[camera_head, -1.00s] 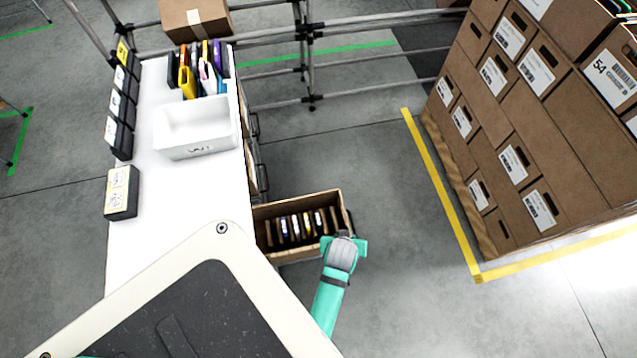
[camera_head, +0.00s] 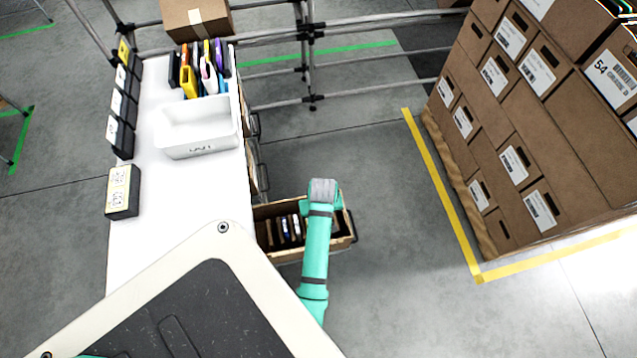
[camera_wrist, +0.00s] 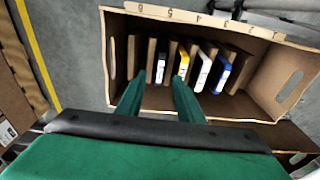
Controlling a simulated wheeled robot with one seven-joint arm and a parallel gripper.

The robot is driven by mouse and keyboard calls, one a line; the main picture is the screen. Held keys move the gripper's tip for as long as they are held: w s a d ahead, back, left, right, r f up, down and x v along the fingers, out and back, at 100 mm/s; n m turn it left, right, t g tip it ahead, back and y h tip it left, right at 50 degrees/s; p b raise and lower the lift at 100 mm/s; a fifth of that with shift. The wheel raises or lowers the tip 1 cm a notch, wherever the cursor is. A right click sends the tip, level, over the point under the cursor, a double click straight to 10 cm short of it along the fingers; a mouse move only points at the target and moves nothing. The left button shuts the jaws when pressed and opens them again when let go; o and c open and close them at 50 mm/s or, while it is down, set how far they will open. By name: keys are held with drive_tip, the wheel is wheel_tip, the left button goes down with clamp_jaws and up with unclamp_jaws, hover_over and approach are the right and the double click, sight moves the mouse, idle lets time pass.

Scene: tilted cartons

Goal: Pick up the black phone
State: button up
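An open brown carton (camera_wrist: 285,48) with numbered slots holds upright thin items between cardboard dividers. It also shows in the head view (camera_head: 345,242), beside the white table. In the wrist view, a narrow dark item (camera_wrist: 161,62) that may be the black phone stands left of a yellow-edged one (camera_wrist: 184,63). A white item (camera_wrist: 203,73) and a blue one (camera_wrist: 221,75) stand further right. My gripper (camera_wrist: 159,76) is open, its two green fingers apart over the carton's near side, with the dark item seen between their tips. In the head view my arm hides the fingers.
The white table (camera_head: 190,190) carries a white bin (camera_head: 195,130), colourful upright items (camera_head: 205,70) and a row of dark boxes (camera_head: 120,110). Stacked cartons (camera_head: 540,120) stand right, beyond yellow floor tape. The floor between is clear.

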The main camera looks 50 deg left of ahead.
drive_tip(key=shift+w+a+f, duration=0.1)
drive_tip(key=shift+a+f, duration=0.05)
drive_tip(key=shift+f, duration=1.45)
drive_tip(key=shift+a+f, duration=0.1)
drive_tip(key=shift+f, duration=1.45)
clamp_jaws()
